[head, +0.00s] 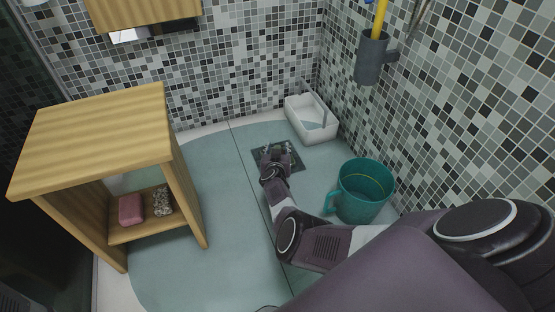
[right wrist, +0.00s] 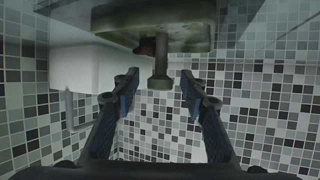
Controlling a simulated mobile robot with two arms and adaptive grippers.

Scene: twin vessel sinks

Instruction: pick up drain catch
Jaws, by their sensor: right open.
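The drain catch is a dark square plate (head: 291,161) on the teal floor, partly hidden by my right gripper (head: 277,152). In the right wrist view, which is turned over, its greenish plate (right wrist: 190,30) is at the top. A stubby knob (right wrist: 158,66) sticks out from it. My right gripper (right wrist: 159,84) is open, its fingers on either side of the knob's end with gaps on both sides. It holds nothing. My left gripper is not in view.
A teal bucket (head: 362,192) stands close to the right of my forearm. A white box (head: 312,118) sits behind the drain by the wall. A wooden stand (head: 90,140) is at left, with pink (head: 131,210) and speckled (head: 163,200) items on its shelf.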

